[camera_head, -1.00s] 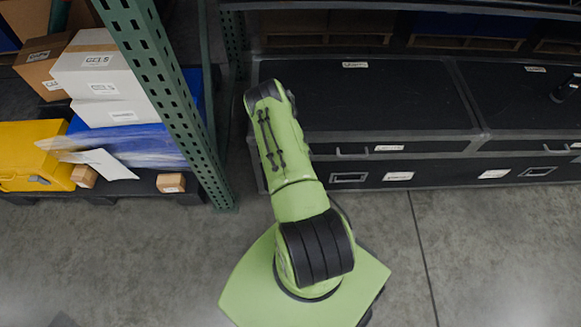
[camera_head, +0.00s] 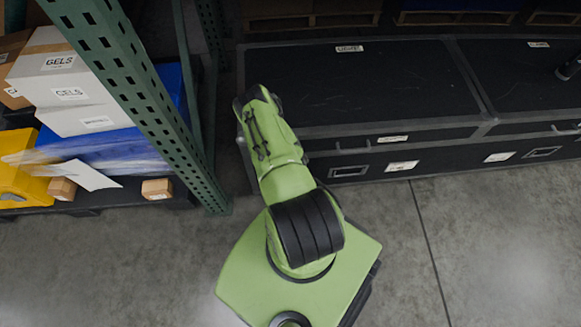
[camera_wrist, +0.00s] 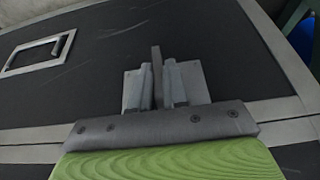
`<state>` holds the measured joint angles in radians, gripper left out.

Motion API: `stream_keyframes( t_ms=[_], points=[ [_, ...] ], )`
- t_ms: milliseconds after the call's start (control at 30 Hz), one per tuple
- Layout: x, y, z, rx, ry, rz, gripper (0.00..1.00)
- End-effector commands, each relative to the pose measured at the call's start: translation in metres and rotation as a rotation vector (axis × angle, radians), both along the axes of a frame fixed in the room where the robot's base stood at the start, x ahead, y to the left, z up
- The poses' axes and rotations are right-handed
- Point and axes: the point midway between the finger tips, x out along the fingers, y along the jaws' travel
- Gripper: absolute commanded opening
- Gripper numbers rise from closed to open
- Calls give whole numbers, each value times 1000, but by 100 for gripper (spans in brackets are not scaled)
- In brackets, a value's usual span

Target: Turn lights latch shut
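A long black case (camera_head: 400,85) with grey metal edges lies at the rack; a small white label (camera_head: 349,48) on its lid is too small to read surely. In the wrist view, my gripper (camera_wrist: 159,85) is close to a black case panel (camera_wrist: 95,65). Its two grey fingers stand on either side of a thin dark upright bar (camera_wrist: 156,65), which looks like the latch's turning piece. I cannot tell whether the fingers press on it. In the head view my green arm hides the gripper and the latch.
A recessed metal handle (camera_wrist: 37,52) is at the panel's left. A green rack upright (camera_head: 150,100) stands left of my arm. A pallet with white boxes (camera_head: 70,85) and a yellow case (camera_head: 22,170) is farther left. The concrete floor (camera_head: 480,245) at right is clear.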

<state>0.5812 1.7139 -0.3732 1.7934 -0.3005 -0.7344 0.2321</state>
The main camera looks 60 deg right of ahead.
Motion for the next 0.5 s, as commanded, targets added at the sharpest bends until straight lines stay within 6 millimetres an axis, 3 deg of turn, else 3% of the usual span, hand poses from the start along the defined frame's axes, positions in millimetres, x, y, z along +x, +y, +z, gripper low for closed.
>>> stream_keyframes(
  t_ms=[500],
  points=[
    [-1, -1, 2, 47, -53, -5, 0]
  ],
)
